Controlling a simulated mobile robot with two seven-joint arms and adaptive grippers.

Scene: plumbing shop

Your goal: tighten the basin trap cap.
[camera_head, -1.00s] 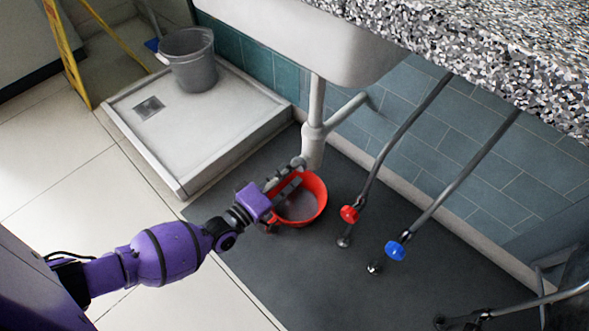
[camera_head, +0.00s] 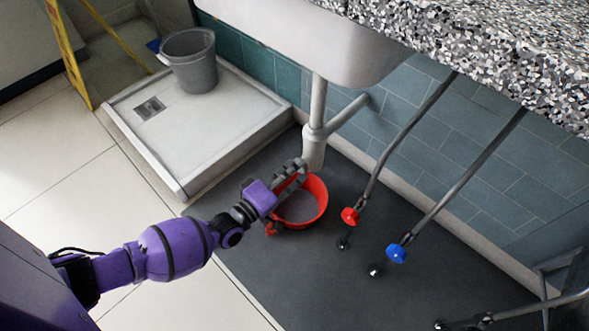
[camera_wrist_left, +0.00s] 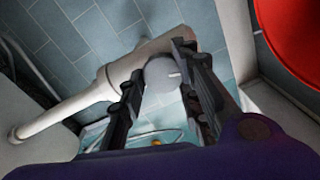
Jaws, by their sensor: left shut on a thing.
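The basin trap (camera_head: 313,150) is a pale upright body under the basin, with a side pipe running to the wall. Its cap (camera_wrist_left: 160,78) is a round grey disc with a short white mark, seen in the left wrist view at the end of the trap body (camera_wrist_left: 148,52). My left gripper (camera_head: 293,170) reaches the lower end of the trap. In the left wrist view my left gripper (camera_wrist_left: 159,72) has one finger on either side of the cap and is shut on it. In the head view the fingers hide the cap. My right gripper is not in view.
A red bucket (camera_head: 318,207) stands on the dark mat (camera_head: 270,275) just under my left gripper. Red (camera_head: 349,216) and blue (camera_head: 396,253) valve handles sit on pipes to the right. A shower tray (camera_head: 215,125) with a grey bucket (camera_head: 190,62) is at left.

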